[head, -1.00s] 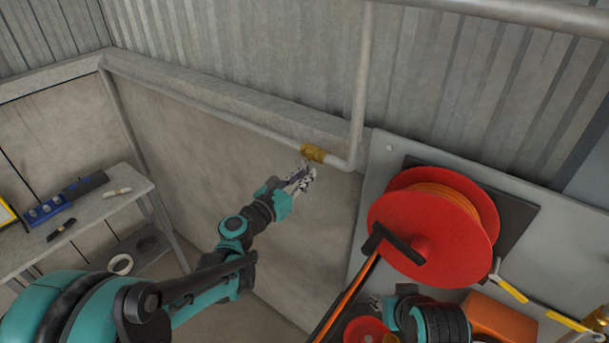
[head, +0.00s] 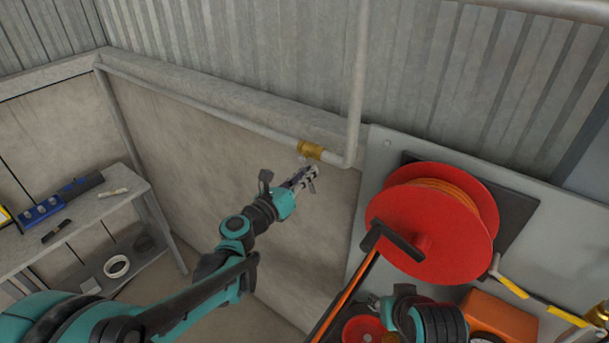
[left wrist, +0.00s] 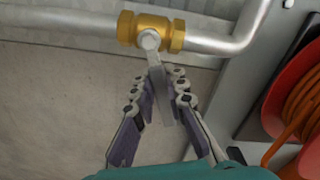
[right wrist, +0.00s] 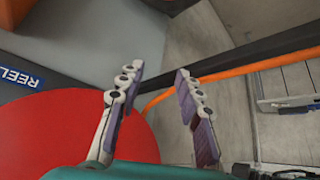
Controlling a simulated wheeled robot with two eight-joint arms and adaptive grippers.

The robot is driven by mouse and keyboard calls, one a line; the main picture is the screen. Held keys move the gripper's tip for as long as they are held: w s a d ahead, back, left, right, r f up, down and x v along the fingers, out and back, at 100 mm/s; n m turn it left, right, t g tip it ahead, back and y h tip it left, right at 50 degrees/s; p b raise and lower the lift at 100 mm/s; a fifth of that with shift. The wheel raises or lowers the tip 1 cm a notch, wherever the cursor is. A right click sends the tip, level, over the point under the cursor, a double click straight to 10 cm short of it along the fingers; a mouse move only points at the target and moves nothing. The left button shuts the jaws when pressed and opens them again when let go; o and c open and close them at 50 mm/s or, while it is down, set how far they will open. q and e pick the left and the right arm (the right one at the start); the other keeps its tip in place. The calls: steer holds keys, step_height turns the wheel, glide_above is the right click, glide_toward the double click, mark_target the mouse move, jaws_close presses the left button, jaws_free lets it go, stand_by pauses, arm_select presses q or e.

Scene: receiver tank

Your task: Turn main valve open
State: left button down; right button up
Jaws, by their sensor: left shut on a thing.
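The main valve is a brass body (head: 310,150) on a grey pipe along the wall; it also shows at the top of the left wrist view (left wrist: 150,31). Its flat grey lever (left wrist: 158,88) points away from the pipe, roughly square to it and slightly tilted. My left gripper (head: 307,176) is just below the valve, its fingers (left wrist: 163,82) shut on the lever from both sides. The lever's far end lies between the fingers. My right gripper (right wrist: 160,72) is open and empty, near the red reel, far from the valve.
A red hose reel (head: 430,225) on a grey panel stands right of the valve, with an orange hose (head: 345,297) below it. A shelf (head: 100,210) with tools is at the left. The wall below the pipe is clear.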

arm_select(q)
steer(key=shift+s+d+r+n, duration=0.1)
steer(key=shift+d+r+n, duration=0.1)
steer(key=shift+n, duration=0.5)
steer(key=c, duration=1.5)
jaws_free()
steer(key=v, duration=1.2)
